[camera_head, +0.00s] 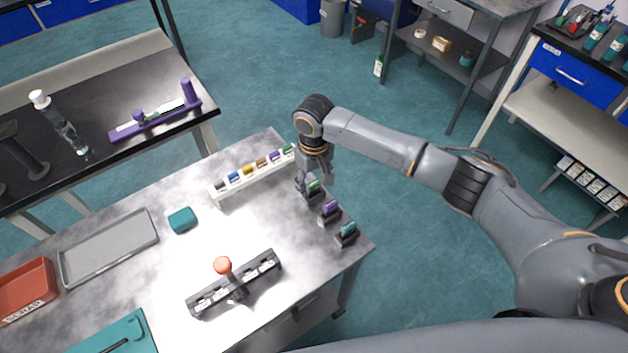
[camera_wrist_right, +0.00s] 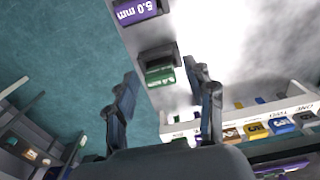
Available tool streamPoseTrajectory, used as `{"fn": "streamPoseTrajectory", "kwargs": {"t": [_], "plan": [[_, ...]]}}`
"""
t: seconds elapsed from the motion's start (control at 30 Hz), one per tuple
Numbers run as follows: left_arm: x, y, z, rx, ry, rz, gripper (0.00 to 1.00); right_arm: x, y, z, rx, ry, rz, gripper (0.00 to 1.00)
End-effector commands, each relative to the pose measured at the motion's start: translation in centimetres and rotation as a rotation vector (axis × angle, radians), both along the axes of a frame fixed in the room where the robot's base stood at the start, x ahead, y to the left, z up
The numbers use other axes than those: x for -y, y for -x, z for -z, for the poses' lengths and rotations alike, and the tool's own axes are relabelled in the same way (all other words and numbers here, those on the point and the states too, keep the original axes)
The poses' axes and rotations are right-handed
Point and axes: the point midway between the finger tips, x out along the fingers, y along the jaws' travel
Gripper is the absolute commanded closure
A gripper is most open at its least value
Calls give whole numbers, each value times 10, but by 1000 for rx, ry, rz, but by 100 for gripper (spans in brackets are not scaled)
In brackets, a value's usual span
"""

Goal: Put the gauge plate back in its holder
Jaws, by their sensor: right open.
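Three small dark holders stand in a row along the right edge of the steel table, carrying a green gauge plate (camera_head: 314,187), a purple plate (camera_head: 330,207) and a teal plate (camera_head: 347,229). In the right wrist view the green plate (camera_wrist_right: 159,74) sits in its dark holder (camera_wrist_right: 157,52), and the purple plate (camera_wrist_right: 136,10) reads 5.0 mm. My right gripper (camera_head: 310,183) is above the green plate. Its fingers (camera_wrist_right: 162,78) are spread on both sides of that plate, with gaps visible. Which plate the task means cannot be told. My left gripper is out of view.
A white rack (camera_head: 250,180) with several coloured labelled pieces stands close beside my right gripper. A dark stand with a red knob (camera_head: 223,265), a teal block (camera_head: 181,220), a grey tray (camera_head: 107,247) and a red scrap bin (camera_head: 27,290) are also on the table.

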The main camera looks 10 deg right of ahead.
Motion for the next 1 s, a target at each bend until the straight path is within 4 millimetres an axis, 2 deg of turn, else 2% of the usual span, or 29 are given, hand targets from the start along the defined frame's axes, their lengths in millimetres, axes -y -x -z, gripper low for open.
{"fn": "streamPoseTrajectory", "kwargs": {"t": [0.17, 0.5, 0.63, 0.8, 1.0], "plan": [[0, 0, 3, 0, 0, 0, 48, 0, -1, -14, 5, -2, -1, 46], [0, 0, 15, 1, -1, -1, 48, 0, -1, -84, 4, -3, -1, 46], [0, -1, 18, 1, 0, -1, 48, 0, -2, -105, 4, -2, 1, 46], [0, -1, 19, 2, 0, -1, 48, 0, -1, -120, 1, -1, 0, 46], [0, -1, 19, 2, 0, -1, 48, 0, -1, -123, 0, -1, 0, 46]]}}
